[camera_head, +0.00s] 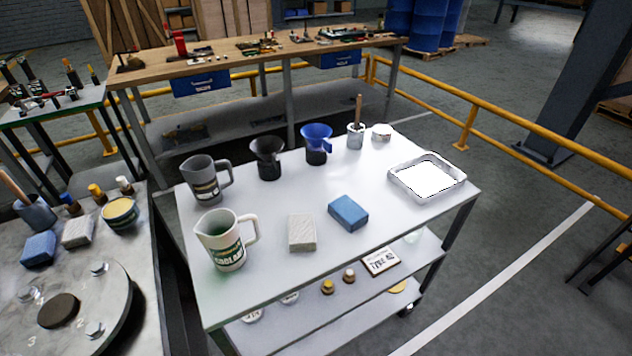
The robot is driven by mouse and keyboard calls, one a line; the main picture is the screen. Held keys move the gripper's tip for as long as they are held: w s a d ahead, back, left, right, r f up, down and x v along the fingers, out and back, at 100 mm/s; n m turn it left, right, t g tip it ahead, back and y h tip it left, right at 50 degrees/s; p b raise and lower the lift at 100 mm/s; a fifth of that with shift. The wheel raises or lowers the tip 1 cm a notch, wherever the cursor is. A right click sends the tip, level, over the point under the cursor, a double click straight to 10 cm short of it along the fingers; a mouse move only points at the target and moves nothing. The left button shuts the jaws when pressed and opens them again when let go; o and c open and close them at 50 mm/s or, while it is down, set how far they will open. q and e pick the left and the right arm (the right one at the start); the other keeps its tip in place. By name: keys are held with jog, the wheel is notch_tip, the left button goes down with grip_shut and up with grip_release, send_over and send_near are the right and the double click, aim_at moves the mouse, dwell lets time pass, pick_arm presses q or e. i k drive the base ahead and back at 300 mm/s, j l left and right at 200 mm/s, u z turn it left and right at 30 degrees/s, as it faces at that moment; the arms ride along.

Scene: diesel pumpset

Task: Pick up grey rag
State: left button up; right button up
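A light grey, block-shaped folded rag (302,233) lies on the white top of the cart (270,300), near its middle. A blue folded rag (348,212) lies just to its right, with a small gap between them. A white coolant jug (222,243) with a green label stands to the left of the grey rag. A second light grey folded piece (77,232) lies on the metal surface at the left, beside another blue one (38,249). Neither of my grippers is in view.
A metal tray (398,187) is at the right.

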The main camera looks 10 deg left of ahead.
aim_at(302, 229)
jog(key=i+l+u, duration=0.35)
jog(key=l+u, duration=0.2)
jog(key=l, duration=0.15)
jog(key=l+u, duration=0.3)
jog(key=l, duration=0.25)
jog(key=l+u, duration=0.35)
jog(key=l, duration=0.15)
